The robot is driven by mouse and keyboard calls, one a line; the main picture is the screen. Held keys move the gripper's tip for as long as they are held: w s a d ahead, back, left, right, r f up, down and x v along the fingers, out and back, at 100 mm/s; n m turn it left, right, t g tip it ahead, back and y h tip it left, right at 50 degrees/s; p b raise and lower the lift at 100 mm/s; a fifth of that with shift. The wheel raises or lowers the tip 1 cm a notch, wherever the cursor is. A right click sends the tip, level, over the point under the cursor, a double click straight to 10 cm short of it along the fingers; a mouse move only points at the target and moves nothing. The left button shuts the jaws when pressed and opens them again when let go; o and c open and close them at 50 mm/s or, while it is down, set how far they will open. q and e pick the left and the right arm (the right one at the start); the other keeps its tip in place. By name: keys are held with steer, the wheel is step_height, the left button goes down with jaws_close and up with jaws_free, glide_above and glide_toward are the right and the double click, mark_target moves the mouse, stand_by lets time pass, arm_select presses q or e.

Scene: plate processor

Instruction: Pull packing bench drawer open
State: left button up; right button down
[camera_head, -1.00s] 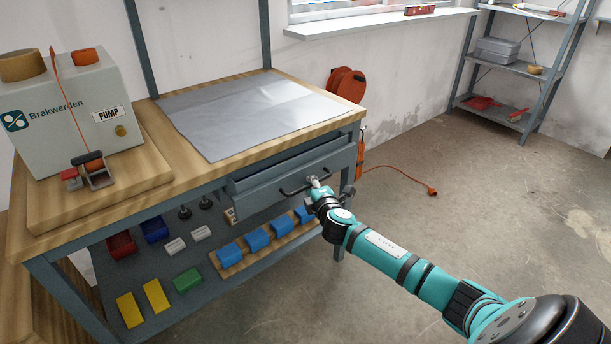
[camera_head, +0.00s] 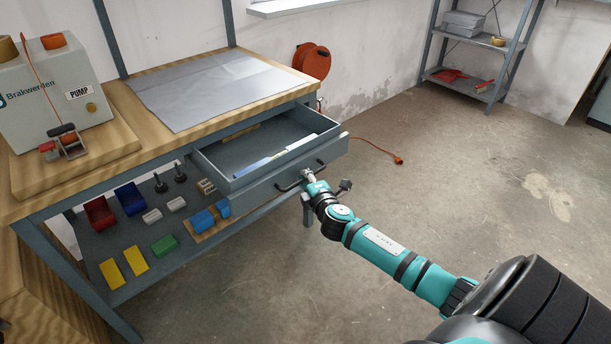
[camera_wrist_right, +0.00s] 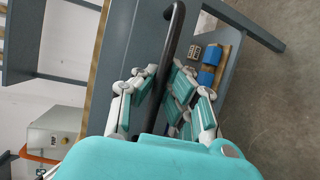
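The packing bench drawer (camera_head: 268,183) is grey and stands well out from under the wooden bench top. Its inside shows, with a blue and white strip and a yellowish piece lying in it. The dark bar handle (camera_head: 290,187) is on its front. My right gripper (camera_head: 310,176) is at the middle of this handle. In the right wrist view the handle (camera_wrist_right: 177,22) runs between the fingers of my right gripper (camera_wrist_right: 164,70), which are closed in on it. My left gripper is not in view.
The bench top (camera_head: 110,80) carries a grey mat (camera_head: 210,92) and a pump unit (camera_head: 55,95). Coloured bins and blocks stand on the lower shelf (camera_head: 150,275). An orange cable reel (camera_head: 312,61) hangs behind. The floor right of the bench is largely clear; a metal shelf stands at the back.

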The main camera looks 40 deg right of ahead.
steer(key=c, duration=2)
jaws_free()
steer(key=shift+r, duration=0.1)
steer(key=o, duration=0.4)
steer(key=shift+c, duration=0.2)
steer(key=v, duration=1.2)
